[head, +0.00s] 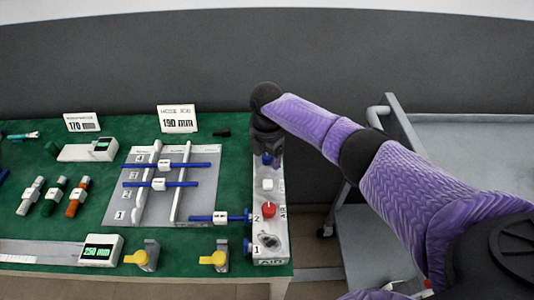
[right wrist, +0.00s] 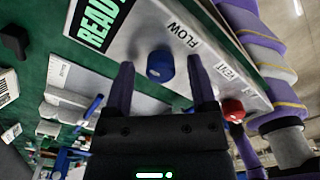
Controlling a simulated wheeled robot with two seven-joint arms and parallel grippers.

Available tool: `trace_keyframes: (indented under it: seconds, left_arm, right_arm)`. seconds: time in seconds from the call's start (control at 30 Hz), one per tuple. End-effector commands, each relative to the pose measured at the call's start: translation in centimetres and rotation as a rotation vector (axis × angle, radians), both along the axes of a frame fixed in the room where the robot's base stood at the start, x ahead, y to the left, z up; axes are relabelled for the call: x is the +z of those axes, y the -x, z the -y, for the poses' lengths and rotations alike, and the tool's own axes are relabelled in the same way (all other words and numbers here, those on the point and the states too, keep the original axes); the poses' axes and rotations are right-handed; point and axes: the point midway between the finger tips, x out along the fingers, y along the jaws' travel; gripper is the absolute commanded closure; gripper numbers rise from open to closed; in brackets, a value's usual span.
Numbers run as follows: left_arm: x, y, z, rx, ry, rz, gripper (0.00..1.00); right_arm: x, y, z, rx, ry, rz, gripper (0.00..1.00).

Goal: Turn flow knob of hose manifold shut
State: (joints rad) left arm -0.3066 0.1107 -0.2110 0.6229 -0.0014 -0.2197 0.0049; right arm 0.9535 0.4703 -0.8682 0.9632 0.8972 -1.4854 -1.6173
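The hose manifold (head: 278,247) is a long pale box at the right end of the green bench. Its blue flow knob (head: 267,160) shows at the far end, partly hidden by my right gripper (head: 266,142). In the right wrist view the round blue flow knob (right wrist: 160,66) sits beside the word FLOW. My right gripper (right wrist: 161,72) is open, with one finger on each side of the knob. I see gaps between the fingers and the knob. My left gripper is not in view.
A red knob (head: 268,209) and a white knob (head: 267,184) are on the same manifold. Blue rods (head: 220,217) lie to its left, near a grey rack (head: 120,207). Yellow-handled valves (head: 214,259) stand along the front edge. A grey cart (head: 460,135) stands to the right.

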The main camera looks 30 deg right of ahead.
Motion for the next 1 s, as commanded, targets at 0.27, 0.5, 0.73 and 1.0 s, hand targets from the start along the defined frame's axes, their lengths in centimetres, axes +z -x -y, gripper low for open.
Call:
trace_keyframes:
  seconds: [0.27,0.5,0.73,1.0]
  left_arm:
    - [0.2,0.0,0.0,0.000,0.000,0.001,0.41]
    - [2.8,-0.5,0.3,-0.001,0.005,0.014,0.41]
    - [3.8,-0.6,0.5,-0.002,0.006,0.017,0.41]
    - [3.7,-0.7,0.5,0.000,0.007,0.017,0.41]
  right_arm:
    - [0.4,0.0,0.1,-0.001,0.001,0.000,0.27]
    - [6.3,-0.1,0.1,0.000,0.001,0.006,0.27]
    - [9.8,0.0,0.0,0.000,0.001,0.001,0.27]
    - [9.9,0.0,0.0,-0.001,0.000,-0.001,0.27]
